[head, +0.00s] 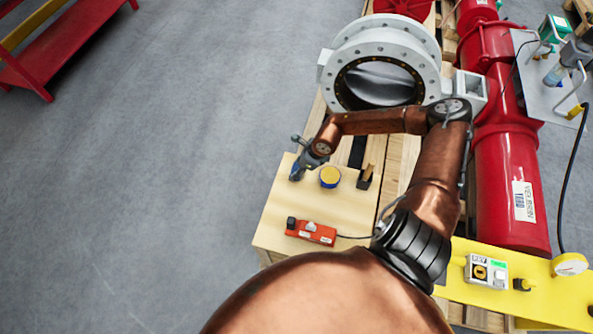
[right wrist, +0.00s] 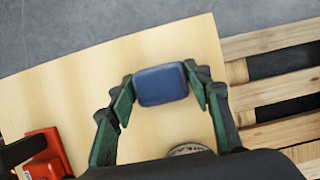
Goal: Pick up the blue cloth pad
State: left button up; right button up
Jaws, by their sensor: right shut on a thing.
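The blue cloth pad (right wrist: 162,85) is a small, rounded blue block in the right wrist view. My right gripper (right wrist: 163,88) is shut on it, with one green-lined finger pressed at each side. In the head view the right gripper (head: 297,170) is at the left end of the bent copper-coloured arm, over the far left part of the light wooden board (head: 275,217). The pad is small and mostly covered by the gripper there. How far the pad is above the board is hard to tell. My left gripper does not show in either view.
A yellow-topped round tin (head: 330,177), a dark block with a wooden handle (head: 365,177) and a red box (head: 311,232) stand on the board. A large grey valve (head: 430,62) and a red cylinder (head: 508,170) are beyond and right. Open floor lies left.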

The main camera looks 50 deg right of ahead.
aim_at(293, 169)
jog(key=shift+r, duration=0.55)
jog(key=r, duration=0.1)
jog(key=s+r+p, duration=0.1)
jog(key=r, duration=0.1)
jog(key=r+p, duration=0.1)
jog(key=shift+s+a+r, duration=0.15)
jog(key=shift+a, duration=0.25)
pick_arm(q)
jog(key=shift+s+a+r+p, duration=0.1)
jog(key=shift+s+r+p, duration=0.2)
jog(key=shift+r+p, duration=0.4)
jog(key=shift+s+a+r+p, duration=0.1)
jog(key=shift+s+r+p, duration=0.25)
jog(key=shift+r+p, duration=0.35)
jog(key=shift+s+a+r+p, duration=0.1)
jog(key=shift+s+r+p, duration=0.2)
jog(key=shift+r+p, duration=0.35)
pick_arm(e)
jog(key=s+a+r, duration=0.6)
jog(key=s+r, duration=0.1)
jog(key=s, duration=0.3)
jog(key=shift+s+a+r, duration=0.25)
jog(key=shift+a+r, duration=0.05)
jog(key=shift+a, duration=0.05)
